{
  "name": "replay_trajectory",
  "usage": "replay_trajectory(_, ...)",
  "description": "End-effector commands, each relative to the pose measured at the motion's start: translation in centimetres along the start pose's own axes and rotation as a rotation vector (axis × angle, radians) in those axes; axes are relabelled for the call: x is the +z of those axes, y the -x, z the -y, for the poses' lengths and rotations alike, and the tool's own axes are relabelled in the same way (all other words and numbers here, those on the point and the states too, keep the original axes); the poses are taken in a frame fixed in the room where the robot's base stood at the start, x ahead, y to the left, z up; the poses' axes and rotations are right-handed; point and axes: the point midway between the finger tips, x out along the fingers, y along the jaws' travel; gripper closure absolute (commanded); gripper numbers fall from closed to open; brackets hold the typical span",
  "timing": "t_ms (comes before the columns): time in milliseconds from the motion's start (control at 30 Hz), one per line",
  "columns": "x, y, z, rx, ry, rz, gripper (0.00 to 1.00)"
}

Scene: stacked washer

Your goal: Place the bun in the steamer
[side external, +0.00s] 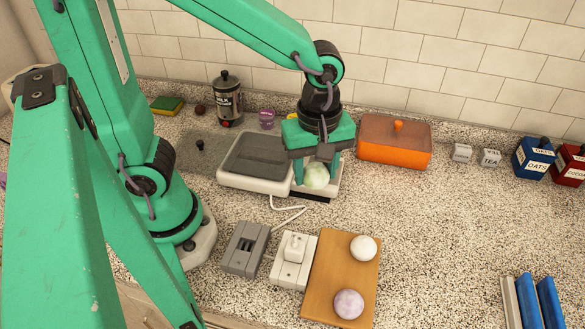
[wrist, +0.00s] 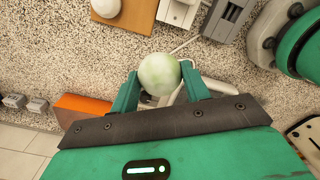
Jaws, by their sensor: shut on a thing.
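A round pale green bun (side external: 316,176) is held between the fingers of my gripper (side external: 317,168). In the wrist view the bun (wrist: 159,72) sits between the two green fingertips. My gripper points down over a white square-rimmed vessel (side external: 333,188) on a dark base, which looks like the steamer. The bun and fingers hide most of its inside, so I cannot tell whether the bun touches it. A white bun (side external: 363,248) and a lilac bun (side external: 349,304) rest on a wooden board (side external: 335,272) at the front.
A grey open basin (side external: 226,179) adjoins the vessel on the left. An orange lidded box (side external: 394,155) stands close on the right. A grey lid-like plate with a black knob (side external: 200,145) lies farther left. A grey switch block (side external: 244,249) stands in front. The right counter is mostly clear.

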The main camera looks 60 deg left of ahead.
Motion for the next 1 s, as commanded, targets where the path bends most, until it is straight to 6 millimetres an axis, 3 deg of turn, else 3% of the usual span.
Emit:
replay_trajectory(200,-4.2,1.1,1.7,0.003,0.351,0.0,0.77)
replay_trajectory(400,-6.4,1.7,3.0,0.003,0.574,0.0,0.77)
replay_trajectory(600,-7.2,1.9,3.6,0.001,0.666,-0.001,0.77)
replay_trajectory(1000,-8.3,1.3,3.6,0.0,0.675,-0.001,0.77)
